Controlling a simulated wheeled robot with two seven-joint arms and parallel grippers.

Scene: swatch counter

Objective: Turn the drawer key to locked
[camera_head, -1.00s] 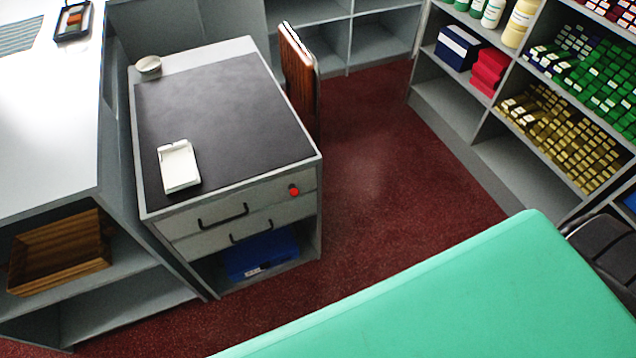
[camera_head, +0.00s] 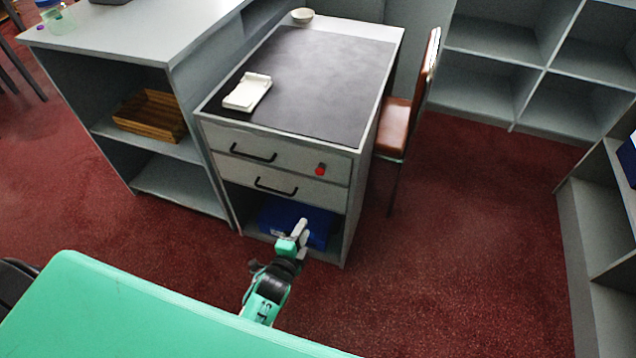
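The drawer key is a small red knob (camera_head: 320,169) at the right side of the upper drawer front (camera_head: 275,151) of the grey desk. Its turn angle is too small to read. Both drawers look shut, each with a black bar handle. My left gripper (camera_head: 304,237) is below and a little left of the key, in front of the open bay under the drawers. Its two pale fingers look apart, with nothing seen between them. It does not touch the key. My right gripper is out of view.
A blue box (camera_head: 298,222) lies in the bay behind my gripper. The desk top (camera_head: 318,80) holds a white tray (camera_head: 248,92) and a small bowl (camera_head: 302,16). A brown chair (camera_head: 396,125) stands at the desk's right. Red floor is clear in front and right.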

